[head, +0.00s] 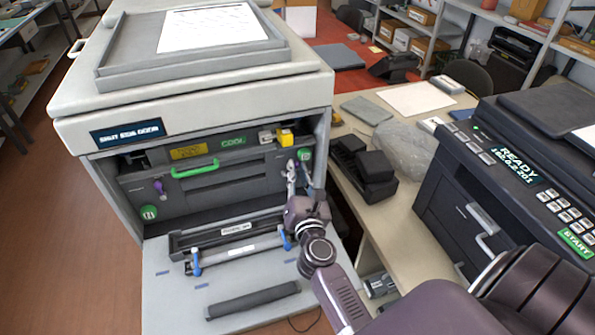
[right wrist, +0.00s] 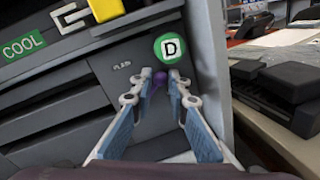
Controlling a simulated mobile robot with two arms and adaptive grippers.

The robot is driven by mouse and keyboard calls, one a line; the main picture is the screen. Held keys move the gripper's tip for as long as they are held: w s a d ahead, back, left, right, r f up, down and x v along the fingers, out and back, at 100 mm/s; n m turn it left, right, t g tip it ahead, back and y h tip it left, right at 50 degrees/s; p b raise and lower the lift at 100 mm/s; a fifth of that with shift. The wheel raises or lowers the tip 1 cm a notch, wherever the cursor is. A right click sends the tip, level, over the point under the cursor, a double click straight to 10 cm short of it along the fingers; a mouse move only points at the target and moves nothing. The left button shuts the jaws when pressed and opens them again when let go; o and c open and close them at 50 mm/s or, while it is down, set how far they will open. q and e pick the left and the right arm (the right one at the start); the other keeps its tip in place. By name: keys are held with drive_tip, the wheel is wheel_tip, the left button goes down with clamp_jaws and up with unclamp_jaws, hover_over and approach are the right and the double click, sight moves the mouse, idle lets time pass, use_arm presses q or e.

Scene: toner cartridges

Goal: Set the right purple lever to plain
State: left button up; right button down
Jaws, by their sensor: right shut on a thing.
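The large printer (head: 70,130) stands open at the left with its front flap down. Its right purple lever (right wrist: 160,78) shows in the right wrist view, just below a round green "D" label (right wrist: 170,47) and right of a small "PLAIN" marking. My right gripper (right wrist: 165,80) is shut on this lever. In the head view the right gripper (head: 291,175) reaches the right side of the opening and mostly covers the lever. The left purple lever (head: 159,187) sits above a round green label (head: 149,212). My left gripper is not in view.
A drawer unit with blue tabs (head: 235,243) and a dark roller (head: 252,299) lie on the lowered flap (head: 165,305). A green handle (head: 194,171) and yellow part (head: 285,137) are inside. A black printer (head: 465,190) and toner cartridges (head: 365,170) stand on the right table.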

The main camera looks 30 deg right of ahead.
drive_tip(key=shift+f, duration=0.2)
drive_tip(key=shift+a+r+n, duration=0.1)
drive_tip(key=shift+n, duration=0.7)
drive_tip(key=c, duration=2.1)
unclamp_jaws()
drive_tip(key=v, duration=1.1)
drive_tip(key=shift+s, duration=0.35)
drive_tip(key=shift+s+a, duration=0.1)
drive_tip(key=shift+s, duration=0.05)
